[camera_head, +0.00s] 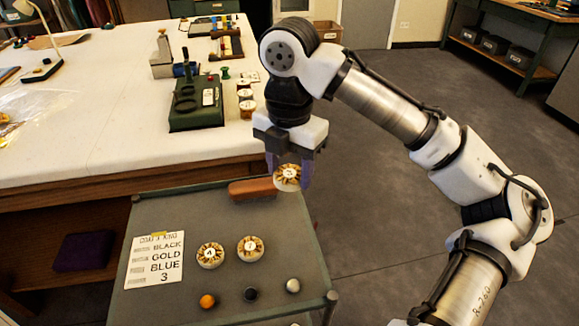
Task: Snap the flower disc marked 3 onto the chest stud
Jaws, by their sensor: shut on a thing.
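My gripper (288,171) has purple fingers and points down above the back right of the grey-green tray stand (225,215). It is shut on a cream and gold flower disc (288,176), held between the fingers; its mark is too small to read surely. Two similar flower discs lie on the tray, a left one (210,254) and a right one (250,248); their marks are small. I cannot make out a chest stud in this view.
An orange-gold knob (207,301), a black knob (250,294) and a silver knob (292,285) sit along the tray's front. A reddish-brown block (252,189) lies at its back edge. The big table (110,110) behind bears a green box (196,110). Floor is clear at right.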

